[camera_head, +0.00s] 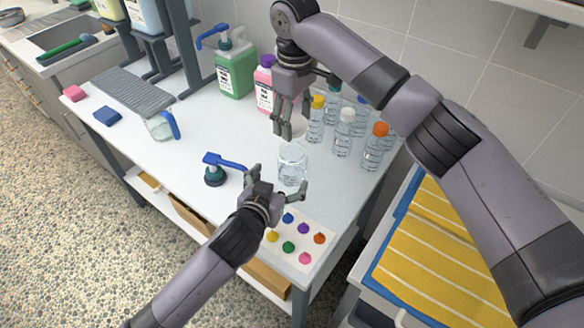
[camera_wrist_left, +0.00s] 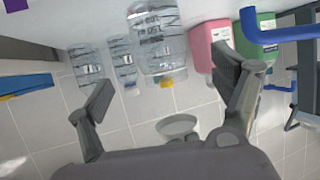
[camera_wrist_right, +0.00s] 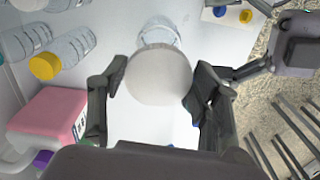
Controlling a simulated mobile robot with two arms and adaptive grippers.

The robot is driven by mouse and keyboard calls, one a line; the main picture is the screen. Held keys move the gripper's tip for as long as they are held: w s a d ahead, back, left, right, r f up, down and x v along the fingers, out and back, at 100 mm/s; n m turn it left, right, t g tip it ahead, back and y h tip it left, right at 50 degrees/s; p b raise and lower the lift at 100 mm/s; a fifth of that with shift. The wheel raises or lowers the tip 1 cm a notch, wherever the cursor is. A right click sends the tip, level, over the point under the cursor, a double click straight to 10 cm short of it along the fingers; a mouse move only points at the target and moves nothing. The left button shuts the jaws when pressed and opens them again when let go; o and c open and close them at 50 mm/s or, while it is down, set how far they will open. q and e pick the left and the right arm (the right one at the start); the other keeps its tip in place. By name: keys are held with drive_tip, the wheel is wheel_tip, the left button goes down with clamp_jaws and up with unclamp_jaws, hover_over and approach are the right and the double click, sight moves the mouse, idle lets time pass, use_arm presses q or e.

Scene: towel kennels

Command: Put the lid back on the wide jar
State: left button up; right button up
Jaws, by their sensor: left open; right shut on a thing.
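The wide jar (camera_head: 292,165) is clear and stands upright on the white table; it also shows in the left wrist view (camera_wrist_left: 155,45). My left gripper (camera_head: 277,183) is open at the jar's near side, its fingers spread to either side; I cannot tell whether they touch it. My right gripper (camera_head: 292,122) is shut on the pale round lid (camera_wrist_right: 158,76) and holds it above and behind the jar. The lid is mostly hidden behind the fingers in the head view. In the left wrist view the lid (camera_wrist_left: 177,126) appears apart from the jar.
Capped bottles (camera_head: 342,132) stand right of the jar. Pink (camera_head: 264,88) and green (camera_head: 235,70) containers stand behind. A card with coloured dots (camera_head: 300,243) lies in front. Free table lies left of the jar.

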sight(291, 165)
use_arm(q)
drive_tip(key=x, duration=0.9)
drive_tip(key=shift+w, duration=0.15)
drive_tip(key=shift+c, duration=0.5)
drive_tip(key=c, duration=1.7)
use_arm(e)
drive_tip(key=shift+f, duration=2.55)
drive_tip(key=shift+f, duration=0.85)
drive_tip(key=shift+f, duration=0.55)
